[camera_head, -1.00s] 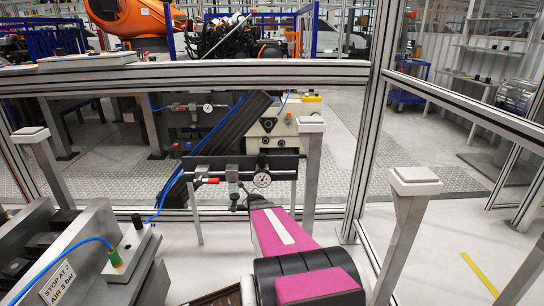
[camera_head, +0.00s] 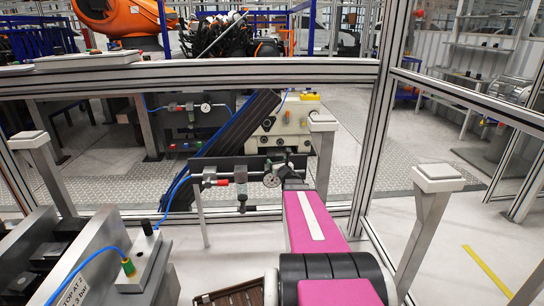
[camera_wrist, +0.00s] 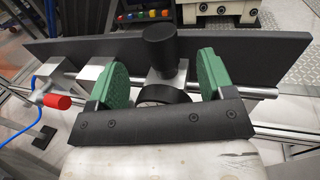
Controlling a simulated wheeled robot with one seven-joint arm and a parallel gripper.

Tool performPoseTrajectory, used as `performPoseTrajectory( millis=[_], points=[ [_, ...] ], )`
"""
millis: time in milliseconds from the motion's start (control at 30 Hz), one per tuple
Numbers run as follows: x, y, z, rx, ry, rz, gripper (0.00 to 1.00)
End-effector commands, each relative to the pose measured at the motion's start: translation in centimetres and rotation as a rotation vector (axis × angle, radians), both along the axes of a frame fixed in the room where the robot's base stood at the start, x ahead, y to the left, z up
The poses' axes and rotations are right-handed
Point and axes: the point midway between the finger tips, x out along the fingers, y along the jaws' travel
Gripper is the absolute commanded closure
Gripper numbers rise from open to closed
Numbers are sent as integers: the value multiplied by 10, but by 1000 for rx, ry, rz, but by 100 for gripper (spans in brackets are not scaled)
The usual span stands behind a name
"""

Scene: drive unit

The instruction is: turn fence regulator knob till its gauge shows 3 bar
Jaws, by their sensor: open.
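The fence regulator's black knob (camera_wrist: 158,48) stands upright on a metal body in the wrist view. My gripper (camera_wrist: 163,72) is open, with one green finger on each side of the knob and a visible gap on both sides. Below the knob, a round dark-rimmed part, apparently the gauge, is mostly hidden behind my gripper. In the head view the gauge (camera_head: 271,180) is a small white dial, its reading too small to tell. My gripper (camera_head: 288,167) is right beside it at the fence panel, and the knob cannot be made out there.
A red valve handle (camera_wrist: 56,101) and metal blocks sit left of the regulator on the same pipe. A dark panel (camera_wrist: 240,48) runs behind. A blue hose (camera_head: 178,190) leads to the line. White-capped posts (camera_head: 438,178) stand nearby. Another gauge (camera_head: 205,108) is beyond the fence.

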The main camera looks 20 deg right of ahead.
Motion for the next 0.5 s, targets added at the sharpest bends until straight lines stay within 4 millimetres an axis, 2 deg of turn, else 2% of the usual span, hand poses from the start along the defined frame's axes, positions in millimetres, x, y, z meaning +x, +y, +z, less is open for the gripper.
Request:
performPoseTrajectory(
  millis=[33,300,500],
  points=[
    [11,-1,-1,0,0,0,25],
    [60,-2,-1,0,0,1,25],
    [82,-2,-1,0,1,0,25]
  ],
)
